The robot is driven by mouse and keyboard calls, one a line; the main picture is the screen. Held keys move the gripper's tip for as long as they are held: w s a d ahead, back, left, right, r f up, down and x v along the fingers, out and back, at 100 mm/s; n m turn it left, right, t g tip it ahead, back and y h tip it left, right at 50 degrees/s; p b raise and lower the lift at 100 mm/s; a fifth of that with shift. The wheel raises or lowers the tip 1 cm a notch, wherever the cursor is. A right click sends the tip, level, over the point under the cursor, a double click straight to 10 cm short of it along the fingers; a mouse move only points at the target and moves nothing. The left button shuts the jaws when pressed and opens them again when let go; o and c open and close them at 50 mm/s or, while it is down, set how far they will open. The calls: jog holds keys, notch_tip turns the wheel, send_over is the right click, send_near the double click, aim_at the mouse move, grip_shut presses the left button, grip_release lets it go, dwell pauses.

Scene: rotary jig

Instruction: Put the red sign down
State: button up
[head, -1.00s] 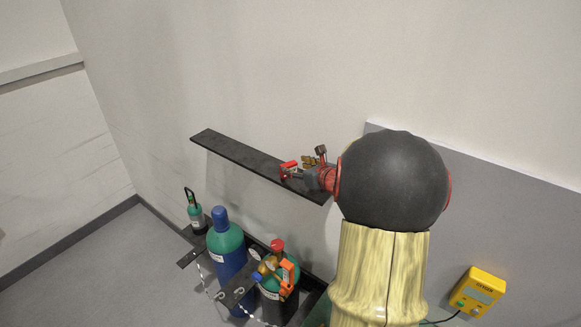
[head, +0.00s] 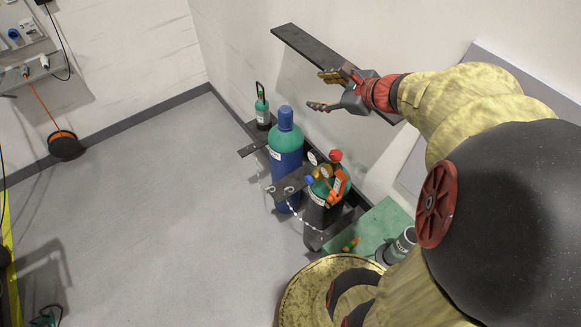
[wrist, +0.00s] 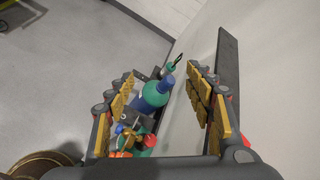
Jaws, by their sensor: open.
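A black wall shelf (head: 300,42) runs along the wall; it also shows at the right in the wrist view (wrist: 228,65).
A blue-green cylinder (head: 286,160), a dark cylinder (head: 318,215) with an orange tag (head: 338,186) and red cap, and a small green bottle (head: 262,108) stand below in a rack with a chain. Open floor (head: 180,200) lies to the left.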

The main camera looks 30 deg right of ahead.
jog(key=s+a+n+g+y, duration=0.1)
jog(key=s+a+n+g, duration=0.15)
jog(key=a+n, duration=0.55)
jog(key=s+a+n+g+y, duration=0.15)
jog(key=s+a+n, duration=0.3)
jog(key=a, duration=0.55)
jog(key=s+a+n+g+h, duration=0.1)
jog(key=s+a+n+h, duration=0.2)
jog(key=s+n, duration=0.8)
jog(key=n+h, duration=0.1)
jog(key=n, duration=0.3)
jog(key=shift+s+r+g, duration=0.15)
jog(key=shift+r+g, duration=0.25)
jog(key=shift+s+a, duration=0.1)
